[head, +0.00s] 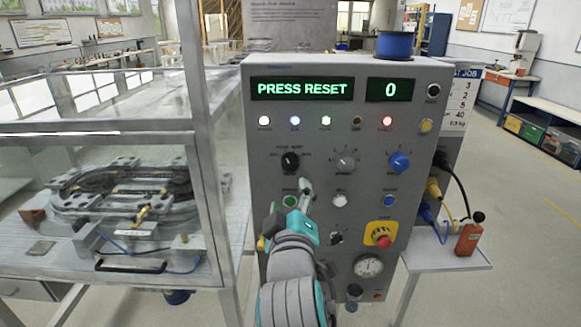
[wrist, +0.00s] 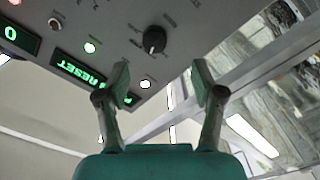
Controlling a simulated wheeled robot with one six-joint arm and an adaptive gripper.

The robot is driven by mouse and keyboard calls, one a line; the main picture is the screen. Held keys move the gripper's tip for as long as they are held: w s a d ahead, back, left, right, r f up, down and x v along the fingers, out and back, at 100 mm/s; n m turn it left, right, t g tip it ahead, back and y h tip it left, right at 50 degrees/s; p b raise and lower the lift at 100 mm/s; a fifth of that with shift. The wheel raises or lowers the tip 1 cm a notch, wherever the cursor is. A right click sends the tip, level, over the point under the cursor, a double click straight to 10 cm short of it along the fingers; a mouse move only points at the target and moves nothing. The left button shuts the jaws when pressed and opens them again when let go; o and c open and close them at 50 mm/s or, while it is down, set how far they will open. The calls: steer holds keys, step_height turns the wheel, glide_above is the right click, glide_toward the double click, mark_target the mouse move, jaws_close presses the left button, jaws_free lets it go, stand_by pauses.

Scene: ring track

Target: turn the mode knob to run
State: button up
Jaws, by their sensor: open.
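The black mode knob (head: 290,161) is on the upper left of the grey control panel, below the row of lamps. It also shows in the wrist view (wrist: 154,40), just beyond and between the fingertips. Its label and pointer are too small to read for certain. My gripper (head: 288,198) is in front of the panel, below the knob. In the wrist view my gripper (wrist: 160,80) has its two fingers spread, with nothing between them, apart from the knob. The panel display (head: 302,88) reads PRESS RESET, and a second display (head: 389,90) reads 0.
A grey knob (head: 344,161) and a blue knob (head: 399,162) sit right of the black one. A red stop button (head: 381,235) on yellow is lower right. A glass-walled case (head: 120,185) with a metal frame post stands close on the left. Open floor lies at right.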

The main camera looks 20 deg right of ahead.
mark_target(290, 166)
steer(key=x, duration=0.7)
steer(key=r+x, duration=0.1)
steer(key=x, duration=0.3)
steer(key=shift+r, duration=0.1)
steer(key=c, duration=1.1)
steer(key=shift+c, duration=0.2)
